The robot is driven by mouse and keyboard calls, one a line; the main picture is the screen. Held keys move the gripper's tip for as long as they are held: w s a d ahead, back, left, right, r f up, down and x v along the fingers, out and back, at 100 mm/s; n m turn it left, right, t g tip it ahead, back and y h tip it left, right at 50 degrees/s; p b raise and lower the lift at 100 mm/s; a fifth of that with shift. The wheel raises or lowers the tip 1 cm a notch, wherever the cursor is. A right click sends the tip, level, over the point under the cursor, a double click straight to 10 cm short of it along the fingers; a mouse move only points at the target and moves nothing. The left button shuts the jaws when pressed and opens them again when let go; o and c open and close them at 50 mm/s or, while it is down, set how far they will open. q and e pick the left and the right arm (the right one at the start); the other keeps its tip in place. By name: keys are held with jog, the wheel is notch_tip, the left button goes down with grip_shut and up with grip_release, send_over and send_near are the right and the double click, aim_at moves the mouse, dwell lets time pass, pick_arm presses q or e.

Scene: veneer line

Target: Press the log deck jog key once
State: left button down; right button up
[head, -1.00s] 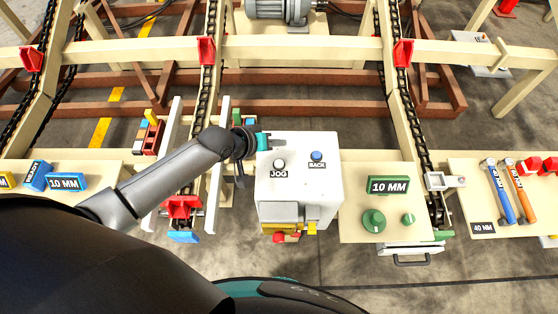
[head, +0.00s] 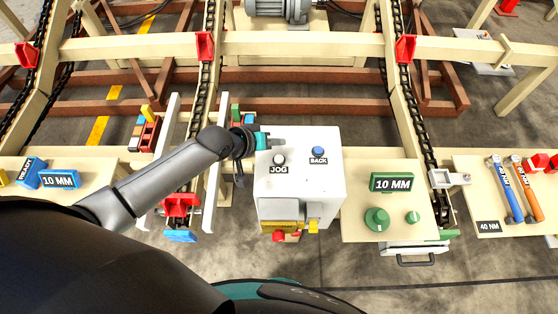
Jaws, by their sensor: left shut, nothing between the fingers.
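The white control box (head: 298,195) stands in the middle of the head view. On its top are a white round key labelled JOG (head: 279,159) and a blue key labelled BACK (head: 319,151). My left gripper (head: 277,142) reaches in from the left over the box's back left corner. Its fingers are shut and empty, just behind the JOG key. A small gap shows between the fingertips and the key in the picture; their height above it I cannot tell. My right gripper is not in view.
A yellow part (head: 282,227) and a red button (head: 278,237) sit on the box's front. A board with a green 10 MM block (head: 393,183) and green knobs lies to the right. Hammers (head: 501,190) lie farther right. Chains with red dogs (head: 205,46) run behind.

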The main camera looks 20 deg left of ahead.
aim_at(276, 161)
pick_arm(q)
notch_tip(276, 161, down, 5)
jog(key=b, duration=0.4)
jog(key=shift+f, duration=0.3)
jog(key=shift+f+b, duration=0.15)
jog(key=shift+b, duration=0.15)
dwell(1.4)
jog(key=shift+f, duration=0.25)
jog(key=shift+f+b, duration=0.3)
jog(key=shift+f, duration=0.15)
dwell(0.6)
dwell(0.3)
jog(key=shift+r+p, duration=0.85)
jog(key=shift+p, duration=0.15)
